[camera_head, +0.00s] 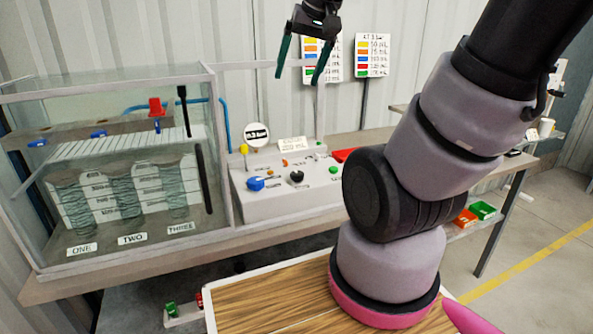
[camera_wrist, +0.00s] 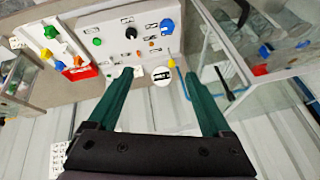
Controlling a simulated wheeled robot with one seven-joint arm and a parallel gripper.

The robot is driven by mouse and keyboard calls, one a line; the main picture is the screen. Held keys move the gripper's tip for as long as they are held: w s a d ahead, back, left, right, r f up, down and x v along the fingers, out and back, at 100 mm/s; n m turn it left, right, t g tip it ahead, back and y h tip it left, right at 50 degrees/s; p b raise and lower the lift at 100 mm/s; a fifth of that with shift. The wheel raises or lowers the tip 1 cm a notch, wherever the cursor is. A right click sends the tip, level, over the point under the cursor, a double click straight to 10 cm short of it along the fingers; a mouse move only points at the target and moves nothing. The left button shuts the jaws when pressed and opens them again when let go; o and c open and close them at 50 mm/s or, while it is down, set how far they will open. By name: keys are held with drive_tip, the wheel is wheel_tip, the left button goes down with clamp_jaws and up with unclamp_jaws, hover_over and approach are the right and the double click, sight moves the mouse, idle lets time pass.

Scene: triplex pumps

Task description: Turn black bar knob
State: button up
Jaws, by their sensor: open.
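The black bar knob (camera_head: 297,177) sits on the sloped light-grey control panel (camera_head: 290,201), to the right of a blue knob (camera_head: 256,183). In the wrist view the black knob (camera_wrist: 131,33) shows near the top, small, between a green knob (camera_wrist: 97,42) and the blue knob (camera_wrist: 167,26). My gripper (camera_head: 298,76) hangs well above and behind the panel in the head view, with its green fingers apart. In the wrist view my gripper (camera_wrist: 160,76) is open and empty, clear of the knob. How the knob's bar is turned is too small to tell.
A glass tank (camera_head: 110,165) with labelled columns stands left of the panel. A round gauge sign (camera_head: 256,136) rises behind it, and a yellow knob (camera_head: 244,150) is near its back left. Two label boards (camera_head: 372,55) stand behind. The space above the panel looks free.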

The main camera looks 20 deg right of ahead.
drive_tip(key=w+d+f+n+g+h, duration=0.1)
drive_tip(key=w+d+f+n+g, duration=0.2)
drive_tip(key=w+f, duration=0.65)
drive_tip(key=n+g, duration=0.2)
drive_tip(key=g, duration=0.1)
hover_over(297, 172)
wheel_tip(297, 172, down, 12)
wheel_tip(297, 172, down, 11)
drive_tip(key=shift+a+r, duration=0.1)
clamp_jaws()
